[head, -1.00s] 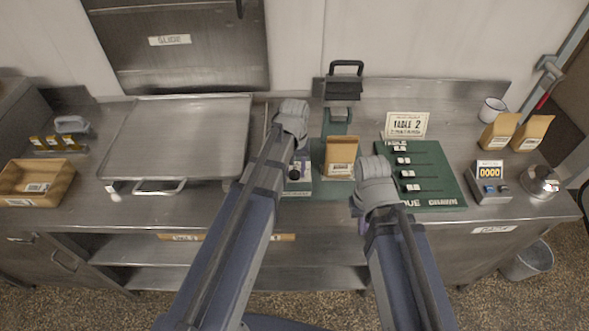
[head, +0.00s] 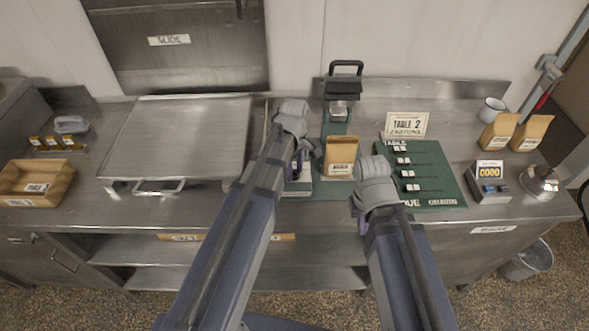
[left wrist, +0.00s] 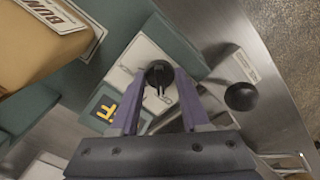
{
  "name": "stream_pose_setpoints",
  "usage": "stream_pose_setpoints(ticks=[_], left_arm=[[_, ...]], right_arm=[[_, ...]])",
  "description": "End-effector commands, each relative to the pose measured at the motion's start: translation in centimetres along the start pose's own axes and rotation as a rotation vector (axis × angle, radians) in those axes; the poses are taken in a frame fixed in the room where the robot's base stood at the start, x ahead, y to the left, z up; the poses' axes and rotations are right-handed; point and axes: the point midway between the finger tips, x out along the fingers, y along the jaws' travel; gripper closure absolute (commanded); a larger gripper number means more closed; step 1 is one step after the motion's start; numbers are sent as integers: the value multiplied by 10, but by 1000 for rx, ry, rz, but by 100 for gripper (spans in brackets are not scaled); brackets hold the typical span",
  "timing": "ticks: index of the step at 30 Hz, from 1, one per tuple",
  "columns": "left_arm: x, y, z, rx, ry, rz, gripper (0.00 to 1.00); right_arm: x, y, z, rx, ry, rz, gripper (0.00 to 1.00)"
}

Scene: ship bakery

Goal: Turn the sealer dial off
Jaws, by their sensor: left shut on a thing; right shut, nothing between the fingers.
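The sealer (head: 336,128) is a green machine with a black handle, at the back of the counter. Its white dial panel (left wrist: 146,55) shows in the left wrist view with a black dial (left wrist: 158,72), its pointer marks and a yellow-lettered label. My left gripper (head: 298,168) is over the panel, mostly hidden by its own wrist in the head view. In the left wrist view its purple fingers (left wrist: 157,98) are closed around the dial. My right gripper (head: 362,226) is shut and empty, in front of the green order board, mostly hidden by its wrist.
A brown paper bag (head: 340,158) stands on the sealer base, close right of my left gripper. A black round knob (left wrist: 241,97) lies right of the fingers. The green slider board (head: 440,178) is right; a large metal tray (head: 180,140) is left.

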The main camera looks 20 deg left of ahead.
Motion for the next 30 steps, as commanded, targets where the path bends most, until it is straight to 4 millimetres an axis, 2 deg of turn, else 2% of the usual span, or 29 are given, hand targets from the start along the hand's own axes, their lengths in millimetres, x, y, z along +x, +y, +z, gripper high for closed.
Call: stream_pose_setpoints(ticks=[12, 30], left_arm=[[0, 0, 0, -193, 0, 0, 100], [0, 0, 0, -229, 0, -1, 100]], right_arm=[[0, 0, 0, 0, 0, 0, 100], [0, 0, 0, 0, 0, 0, 100]])
